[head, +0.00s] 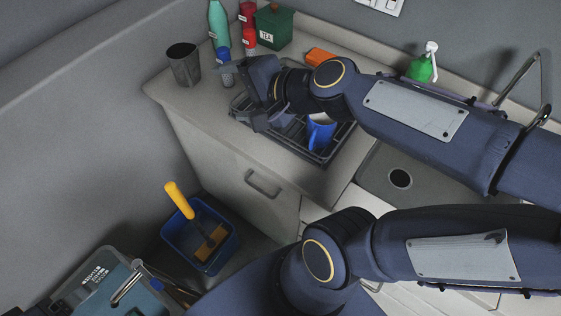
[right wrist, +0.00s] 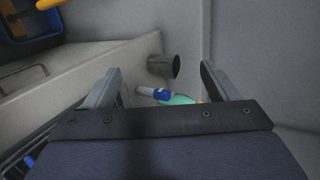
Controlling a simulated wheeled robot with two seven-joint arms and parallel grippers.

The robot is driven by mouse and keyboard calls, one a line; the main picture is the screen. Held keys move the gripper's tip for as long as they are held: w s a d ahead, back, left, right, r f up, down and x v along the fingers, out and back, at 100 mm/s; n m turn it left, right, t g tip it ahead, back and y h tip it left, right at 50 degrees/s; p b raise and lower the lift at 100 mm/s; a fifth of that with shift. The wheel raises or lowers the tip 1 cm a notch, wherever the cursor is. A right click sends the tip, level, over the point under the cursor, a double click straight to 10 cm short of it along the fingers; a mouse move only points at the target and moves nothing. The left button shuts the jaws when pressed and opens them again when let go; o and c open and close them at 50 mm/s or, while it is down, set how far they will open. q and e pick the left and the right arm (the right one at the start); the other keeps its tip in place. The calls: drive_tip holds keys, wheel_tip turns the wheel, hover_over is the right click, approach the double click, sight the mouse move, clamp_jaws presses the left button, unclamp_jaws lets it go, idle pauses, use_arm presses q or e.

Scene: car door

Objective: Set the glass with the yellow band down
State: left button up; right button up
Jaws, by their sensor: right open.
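I cannot make out a glass with a yellow band in either view. A dark grey tumbler (head: 185,65) stands upright at the counter's left corner; the right wrist view shows it too (right wrist: 160,66), beyond my fingers and with no band visible. My right gripper (head: 238,93) is over the left end of the dish rack (head: 318,157). In the right wrist view its two fingers (right wrist: 160,73) are wide apart with nothing between them. My left gripper is out of view.
A blue-capped grey container (head: 228,77), a green bottle (head: 219,22), red containers (head: 248,38) and a green tea box (head: 273,27) stand near the right gripper. A blue mug (head: 319,134) is in the rack. A blue bin (head: 193,255) is below.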

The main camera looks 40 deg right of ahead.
drive_tip(key=s+f+n+g+h, duration=0.1)
drive_tip(key=s+f+n+g, duration=0.5)
drive_tip(key=s+f+n, duration=0.3)
drive_tip(key=s+n, duration=0.4)
drive_tip(key=shift+a, duration=0.2)
drive_tip(key=shift+s, duration=0.1)
